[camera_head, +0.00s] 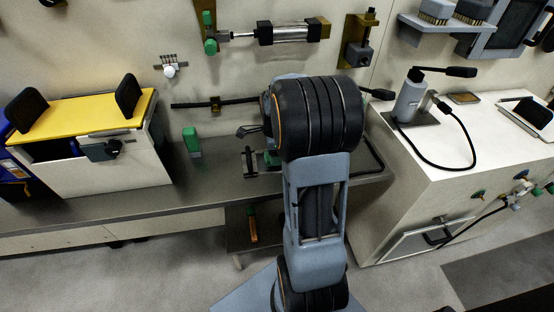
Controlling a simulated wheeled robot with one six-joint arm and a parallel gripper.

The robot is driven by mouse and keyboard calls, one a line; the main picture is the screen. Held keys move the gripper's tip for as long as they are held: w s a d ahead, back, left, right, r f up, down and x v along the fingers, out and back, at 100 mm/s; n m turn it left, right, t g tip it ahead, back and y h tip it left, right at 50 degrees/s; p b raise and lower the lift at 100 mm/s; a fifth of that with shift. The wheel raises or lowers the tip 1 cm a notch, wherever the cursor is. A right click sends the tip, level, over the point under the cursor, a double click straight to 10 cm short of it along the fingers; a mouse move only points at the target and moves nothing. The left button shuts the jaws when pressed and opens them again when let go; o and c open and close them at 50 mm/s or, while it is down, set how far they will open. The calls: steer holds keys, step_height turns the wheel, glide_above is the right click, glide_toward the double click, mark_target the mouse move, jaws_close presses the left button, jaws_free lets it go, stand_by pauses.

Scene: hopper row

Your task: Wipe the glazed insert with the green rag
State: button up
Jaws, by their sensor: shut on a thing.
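My arm (318,200) rises through the middle of the view, and its thick black joint blocks what lies behind it. I do not see my gripper; the arm may hide it. I cannot make out a green rag for certain. A patch of green (272,158) shows beside a dark clamp-like fitting on the bench, partly hidden by the arm. A grey framed panel (425,243) with a dark handle is set low in the front of the white cabinet at right. It may be the glazed insert, but I cannot be sure.
A long grey bench (215,185) runs along the wall. It holds a white bin (105,172) with a yellow top and a green block (192,142). The white cabinet (405,185) at right carries a grey corded device (410,98). Hoses and fittings stick out from its front.

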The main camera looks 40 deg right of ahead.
steer(key=shift+r, duration=0.15)
step_height(320, 180, up, 4)
steer(key=p, duration=0.3)
stand_by(0.5)
